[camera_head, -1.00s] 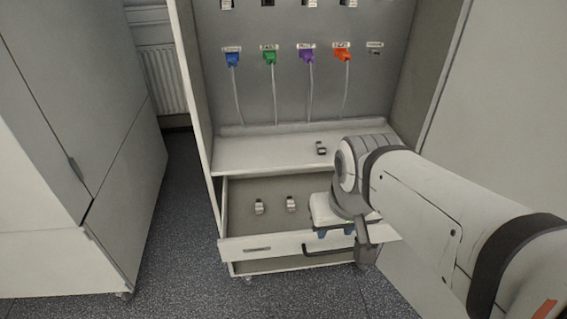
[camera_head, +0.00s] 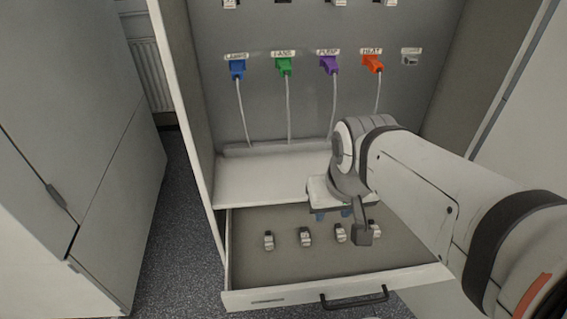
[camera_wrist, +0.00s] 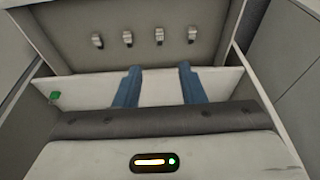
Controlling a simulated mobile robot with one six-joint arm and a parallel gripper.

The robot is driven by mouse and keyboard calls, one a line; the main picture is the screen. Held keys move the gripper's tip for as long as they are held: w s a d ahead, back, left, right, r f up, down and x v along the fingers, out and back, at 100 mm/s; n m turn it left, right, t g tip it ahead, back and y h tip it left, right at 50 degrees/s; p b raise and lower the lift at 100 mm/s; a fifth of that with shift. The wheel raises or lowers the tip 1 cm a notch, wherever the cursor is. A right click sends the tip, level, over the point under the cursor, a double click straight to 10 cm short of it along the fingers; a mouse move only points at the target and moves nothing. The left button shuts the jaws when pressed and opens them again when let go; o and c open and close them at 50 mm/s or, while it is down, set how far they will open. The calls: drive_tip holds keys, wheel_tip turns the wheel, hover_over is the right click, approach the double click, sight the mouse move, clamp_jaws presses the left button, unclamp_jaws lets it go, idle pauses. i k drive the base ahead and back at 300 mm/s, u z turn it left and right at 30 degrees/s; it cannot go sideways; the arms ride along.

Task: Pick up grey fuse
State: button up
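Several small grey-and-white fuses with dark parts stand in a row in the open drawer (camera_head: 285,268): a left one (camera_head: 268,240), two middle ones (camera_head: 305,236) (camera_head: 340,232) and a right one (camera_head: 374,228), partly covered by my gripper. I cannot tell their shades apart. The row also shows at the top of the wrist view, including its rightmost fuse (camera_wrist: 192,34). My gripper (camera_head: 333,215) hangs above the drawer's back part, near the shelf edge. Its blue fingers (camera_wrist: 157,88) are apart, with nothing held between them in the wrist view.
Blue (camera_head: 237,68), green (camera_head: 283,66), purple (camera_head: 329,65) and orange (camera_head: 372,63) plugs with hanging cables are on the back panel. The white shelf (camera_head: 262,180) is bare at left. The drawer has a dark handle (camera_head: 354,299). Cabinet walls stand either side.

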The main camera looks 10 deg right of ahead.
sight(306, 240)
drive_tip(key=i, duration=0.25)
drive_tip(key=k, duration=0.5)
drive_tip(key=z, duration=1.3)
drive_tip(key=k, duration=1.4)
drive_tip(key=u, duration=0.75)
drive_tip(key=i, duration=1)
